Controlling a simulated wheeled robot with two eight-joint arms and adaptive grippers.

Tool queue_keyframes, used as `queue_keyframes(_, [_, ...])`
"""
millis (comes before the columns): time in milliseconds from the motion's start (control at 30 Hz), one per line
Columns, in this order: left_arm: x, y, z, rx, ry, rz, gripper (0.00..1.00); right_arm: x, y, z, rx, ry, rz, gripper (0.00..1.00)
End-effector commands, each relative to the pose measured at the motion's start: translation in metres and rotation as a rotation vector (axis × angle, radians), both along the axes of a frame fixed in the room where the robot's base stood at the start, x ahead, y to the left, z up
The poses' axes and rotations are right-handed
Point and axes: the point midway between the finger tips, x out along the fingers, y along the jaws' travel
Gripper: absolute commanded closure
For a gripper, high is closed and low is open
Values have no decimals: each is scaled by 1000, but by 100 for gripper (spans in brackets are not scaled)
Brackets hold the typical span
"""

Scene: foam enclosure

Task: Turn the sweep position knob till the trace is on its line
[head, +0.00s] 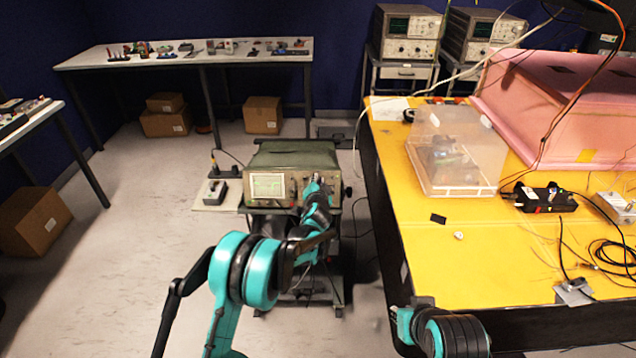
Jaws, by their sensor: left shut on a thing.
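A green-topped oscilloscope (291,155) stands on a small dark cart. Its pale screen (268,186) faces me on the left of its front panel; the trace on it is too small to make out. My left gripper (312,188) is at the right part of the front panel, among the controls. It is shut on a knob there, which the gripper and wrist hide. My right arm shows only partly at the bottom, by the yellow table's near edge; its fingers are not visible.
A yellow table (480,260) with a clear plastic box (455,188), a black power strip (545,198) and loose cables stands to the right. A small box with a black top (213,192) is left of the oscilloscope.

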Motion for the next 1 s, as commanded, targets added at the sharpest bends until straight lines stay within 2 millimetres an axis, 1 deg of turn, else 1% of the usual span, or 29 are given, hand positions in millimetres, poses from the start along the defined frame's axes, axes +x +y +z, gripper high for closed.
queue_keyframes(233, [0,0,0,53,1,-16,100,0,0,-1,0,0,0,85])
queue_keyframes(667, [0,0,0,60,1,-19,100,0,0,-1,0,0,0,85])
queue_keyframes(700, [0,0,0,60,1,-19,83,0,0,-1,0,0,0,85])
queue_keyframes(767, [0,0,0,60,1,-19,67,0,0,-1,0,0,0,85])
queue_keyframes(1000, [0,0,0,60,1,-19,67,0,0,-1,0,0,0,85])
